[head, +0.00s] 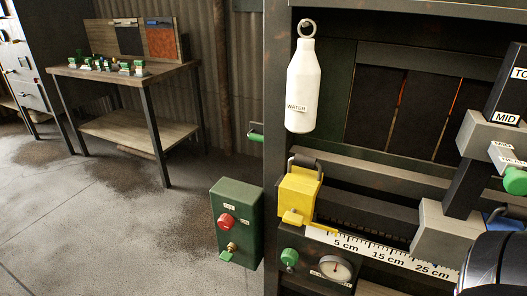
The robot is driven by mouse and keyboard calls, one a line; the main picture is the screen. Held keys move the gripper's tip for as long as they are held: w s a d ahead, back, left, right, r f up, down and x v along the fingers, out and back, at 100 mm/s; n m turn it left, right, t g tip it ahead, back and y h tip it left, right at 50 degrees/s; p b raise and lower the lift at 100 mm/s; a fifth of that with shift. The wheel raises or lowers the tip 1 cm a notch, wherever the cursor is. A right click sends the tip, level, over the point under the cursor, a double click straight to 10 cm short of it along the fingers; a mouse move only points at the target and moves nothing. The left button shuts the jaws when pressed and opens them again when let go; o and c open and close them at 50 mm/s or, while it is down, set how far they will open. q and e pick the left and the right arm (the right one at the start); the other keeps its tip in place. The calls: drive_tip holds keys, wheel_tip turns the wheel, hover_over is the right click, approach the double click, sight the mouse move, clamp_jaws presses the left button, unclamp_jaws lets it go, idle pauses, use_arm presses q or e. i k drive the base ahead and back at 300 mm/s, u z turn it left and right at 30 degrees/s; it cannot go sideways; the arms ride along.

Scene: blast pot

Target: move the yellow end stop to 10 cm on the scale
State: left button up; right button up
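The yellow end stop (298,193) is a block with a dark handle on top, at the left end of the dark rail. Its yellow pointer (322,229) reaches the white scale (405,262) left of the "5 cm" label. The labels read "5 cm", "15 cm" and "25 cm" from left to right; no "10 cm" label is readable. Neither gripper shows. A dark rounded part at the bottom right corner looks like my arm and covers the scale's right end.
A white "WATER" bottle (303,88) hangs above the end stop. A green box (237,222) with a red button is at left. A gauge (336,268) and green knob (289,258) sit below the scale. A grey block (440,235) stands on the right. A workbench (125,68) is behind.

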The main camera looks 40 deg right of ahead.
sight(299, 190)
drive_tip(key=i, duration=0.55)
drive_tip(key=z, duration=1.1)
